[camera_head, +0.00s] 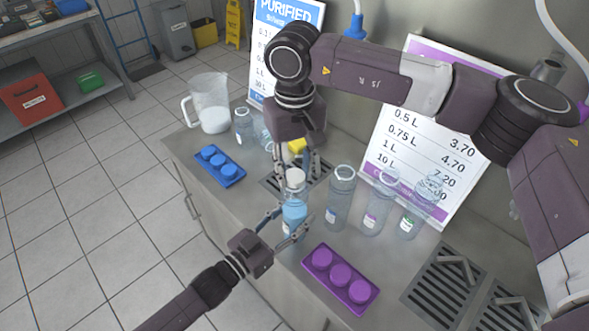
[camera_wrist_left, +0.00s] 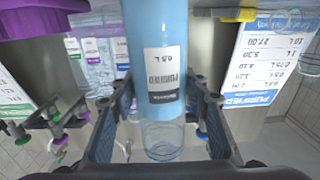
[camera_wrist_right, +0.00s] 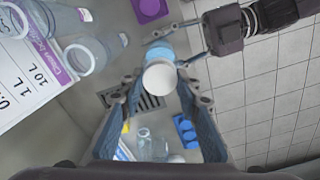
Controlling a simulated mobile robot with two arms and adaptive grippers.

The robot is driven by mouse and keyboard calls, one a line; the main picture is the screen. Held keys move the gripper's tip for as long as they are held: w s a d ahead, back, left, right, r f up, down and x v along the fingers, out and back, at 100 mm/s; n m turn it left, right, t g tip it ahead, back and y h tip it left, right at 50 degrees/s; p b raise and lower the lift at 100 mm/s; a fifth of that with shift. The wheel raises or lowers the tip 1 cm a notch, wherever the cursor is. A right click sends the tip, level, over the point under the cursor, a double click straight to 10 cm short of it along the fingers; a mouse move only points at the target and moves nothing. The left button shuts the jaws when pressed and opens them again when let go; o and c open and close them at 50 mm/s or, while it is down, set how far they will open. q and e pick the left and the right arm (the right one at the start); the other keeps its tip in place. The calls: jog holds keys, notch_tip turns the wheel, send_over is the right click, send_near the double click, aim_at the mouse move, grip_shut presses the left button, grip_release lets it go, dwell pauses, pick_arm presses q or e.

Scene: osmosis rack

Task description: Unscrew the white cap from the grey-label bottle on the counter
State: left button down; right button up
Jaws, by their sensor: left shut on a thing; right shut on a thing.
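My left gripper (camera_head: 280,226) is shut on the bottle's body, one finger on each side. The white cap (camera_head: 296,176) is at the top of the bottle, and it also shows from above in the right wrist view (camera_wrist_right: 160,77). My right gripper (camera_head: 303,166) comes down from above and is shut on the cap. I cannot tell whether the cap still sits on the thread.
A blue tray (camera_head: 235,178) with blue caps and a purple tray (camera_head: 318,276) with purple caps lie on either side. Several clear bottles, one here (camera_head: 340,200), stand close on the right. A pitcher (camera_head: 210,108) stands at the back left. Price signs stand behind.

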aim_at(294, 176)
jog(key=shift+r, duration=0.15)
jog(key=shift+r, duration=0.95)
jog(key=shift+r, duration=2.05)
pick_arm(q)
jog(key=c, duration=1)
grip_release()
